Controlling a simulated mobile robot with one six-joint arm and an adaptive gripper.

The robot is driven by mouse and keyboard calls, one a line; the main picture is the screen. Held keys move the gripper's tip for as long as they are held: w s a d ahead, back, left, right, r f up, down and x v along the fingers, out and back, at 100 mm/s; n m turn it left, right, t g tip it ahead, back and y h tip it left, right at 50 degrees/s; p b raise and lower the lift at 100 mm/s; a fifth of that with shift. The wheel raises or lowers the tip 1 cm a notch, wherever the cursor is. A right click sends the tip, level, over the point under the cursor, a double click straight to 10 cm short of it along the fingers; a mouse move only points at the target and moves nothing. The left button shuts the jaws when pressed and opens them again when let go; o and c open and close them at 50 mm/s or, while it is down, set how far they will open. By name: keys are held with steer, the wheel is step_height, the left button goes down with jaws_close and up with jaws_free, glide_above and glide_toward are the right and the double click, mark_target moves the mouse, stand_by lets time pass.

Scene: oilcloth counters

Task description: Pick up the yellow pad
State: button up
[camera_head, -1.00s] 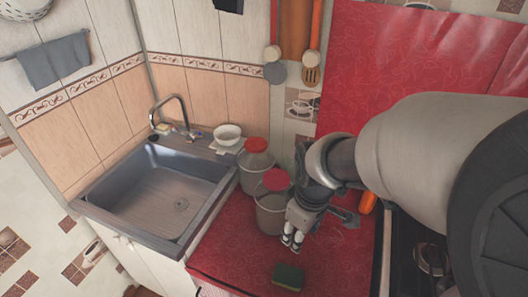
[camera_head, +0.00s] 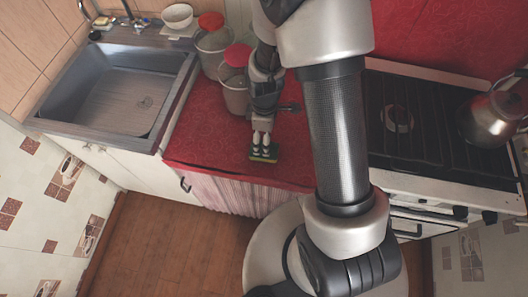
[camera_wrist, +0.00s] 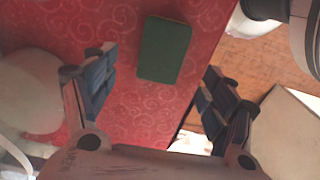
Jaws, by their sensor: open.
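The yellow pad (camera_head: 264,159) lies on the red oilcloth near the counter's front edge. It looks like a sponge with a dark green top and a thin yellow side. In the wrist view the pad's green top (camera_wrist: 164,52) appears between and beyond the two fingers. My gripper (camera_head: 262,148) points down right at the pad in the head view, its fingers partly covering it. In the wrist view my gripper (camera_wrist: 160,75) is open and empty, one finger to each side. I cannot tell whether the fingertips touch the pad or the cloth.
Two lidded containers (camera_head: 234,93) stand behind my gripper. A metal sink (camera_head: 112,104) is at left, with a white bowl (camera_head: 177,15) behind it. A stove (camera_head: 440,165) with a kettle (camera_head: 490,118) is at right. The red counter (camera_head: 200,130) left of the pad is clear.

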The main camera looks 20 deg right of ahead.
step_height(320, 180, down, 8)
steer(key=b, duration=0.3)
steer(key=shift+s+a+r, duration=0.1)
steer(key=shift+s+r, duration=0.05)
steer(key=shift+r, duration=0.05)
steer(key=shift+r, duration=0.1)
steer(key=c, duration=0.8)
